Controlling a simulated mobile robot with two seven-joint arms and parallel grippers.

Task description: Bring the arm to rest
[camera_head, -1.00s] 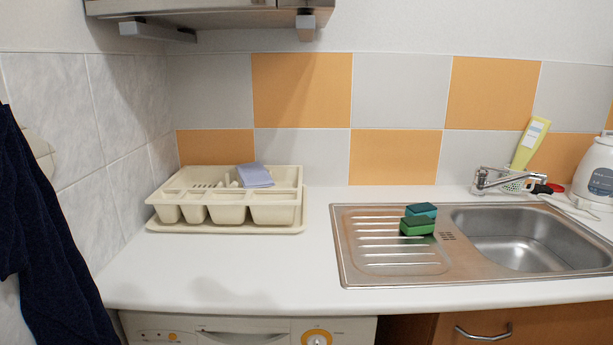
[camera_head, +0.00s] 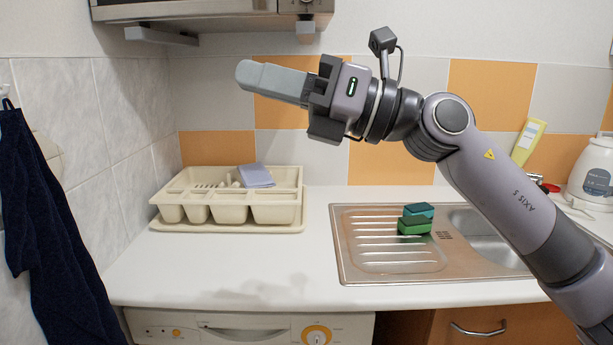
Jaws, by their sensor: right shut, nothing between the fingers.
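My right arm comes in from the right edge and reaches up and left across the view. My right gripper (camera_head: 246,74) points left, with its grey fingers shut together and nothing between them. It hangs in the air in front of the tiled wall, above the cream dish rack and below the cabinet. The arm hides part of the sink, the tap and some tiles. My left gripper does not show.
A cream dish rack (camera_head: 228,208) with a lilac cloth (camera_head: 256,176) stands on the white counter (camera_head: 215,265). Green sponges (camera_head: 415,219) lie on the steel sink's drainboard (camera_head: 375,265). A microwave-like unit (camera_head: 215,10) overhangs above. A dark towel (camera_head: 50,220) hangs left. A kettle (camera_head: 594,170) stands right.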

